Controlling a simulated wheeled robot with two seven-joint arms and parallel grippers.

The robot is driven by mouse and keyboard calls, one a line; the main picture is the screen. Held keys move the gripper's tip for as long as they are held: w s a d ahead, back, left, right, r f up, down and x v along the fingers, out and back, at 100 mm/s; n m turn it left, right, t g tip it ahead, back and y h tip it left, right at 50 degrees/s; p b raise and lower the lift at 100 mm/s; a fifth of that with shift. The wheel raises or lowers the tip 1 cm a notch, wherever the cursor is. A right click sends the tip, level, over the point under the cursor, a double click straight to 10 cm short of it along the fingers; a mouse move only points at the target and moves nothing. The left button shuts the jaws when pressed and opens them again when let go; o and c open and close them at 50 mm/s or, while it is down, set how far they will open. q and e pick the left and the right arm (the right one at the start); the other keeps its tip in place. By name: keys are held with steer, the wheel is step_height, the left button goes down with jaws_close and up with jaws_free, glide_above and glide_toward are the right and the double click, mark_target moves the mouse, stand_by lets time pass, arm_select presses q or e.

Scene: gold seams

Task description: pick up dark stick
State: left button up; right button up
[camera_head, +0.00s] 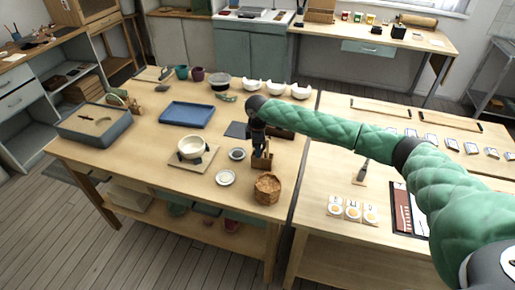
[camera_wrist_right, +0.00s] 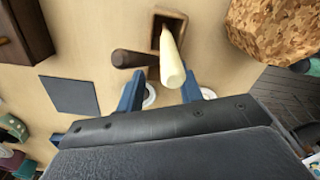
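The dark stick (camera_wrist_right: 130,59) is a brown rod with a rounded end, in the right wrist view. Its far end passes behind a pale cream stick (camera_wrist_right: 172,66), which rises from a small square wooden holder (camera_wrist_right: 181,26). My right gripper (camera_wrist_right: 163,80) is open. Its blue fingers stand apart, with the pale stick showing between them and the dark stick just beyond the left finger. In the head view my right gripper (camera_head: 258,139) is pointed down over the wooden holder (camera_head: 262,162), and the sticks cannot be made out there. My left gripper is not in view.
Two small dishes (camera_head: 226,178) (camera_head: 237,154), a white bowl (camera_head: 191,147) on a board, and a dark square (camera_head: 237,130) are nearby. A blue tray (camera_head: 187,115) lies further left.

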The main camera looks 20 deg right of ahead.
jaws_close()
stand_by(0.3)
steer(key=shift+b, duration=0.45)
arm_select(q)
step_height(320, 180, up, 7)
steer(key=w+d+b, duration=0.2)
steer(key=b, duration=0.1)
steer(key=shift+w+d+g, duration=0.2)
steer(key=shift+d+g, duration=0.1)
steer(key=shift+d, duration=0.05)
arm_select(e)
step_height(320, 180, up, 10)
steer(key=shift+r, duration=0.25)
steer(key=o, duration=1)
jaws_free()
steer(key=shift+c, duration=0.2)
